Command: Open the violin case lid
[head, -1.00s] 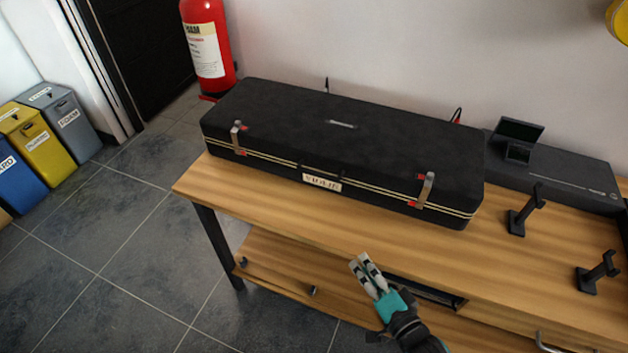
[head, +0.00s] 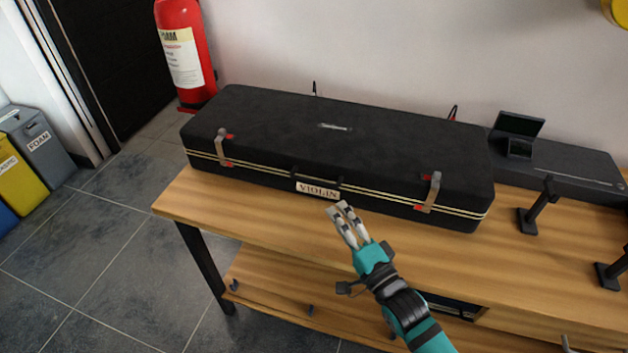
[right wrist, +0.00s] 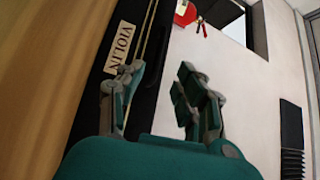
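The black violin case (head: 350,140) lies with its lid closed on the wooden table, its long front side facing me. A "VIOLIN" label (head: 317,189) and a dark handle are at the middle of the front. A left latch (head: 223,148) and a right latch (head: 432,192), each with red bits, span the gold-edged seam. My right gripper (head: 341,211) is in front of the case, just right of the label, and looks empty. In the right wrist view its fingers (right wrist: 158,90) are apart, with the case front and label (right wrist: 122,47) beyond. Contact cannot be told. My left gripper is not in view.
The wooden table (head: 240,218) has a bare front strip and a lower shelf. Right of the case are a dark flat device (head: 575,170) with a small screen and black stands (head: 537,208). A red extinguisher (head: 184,55) hangs behind left; bins stand far left.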

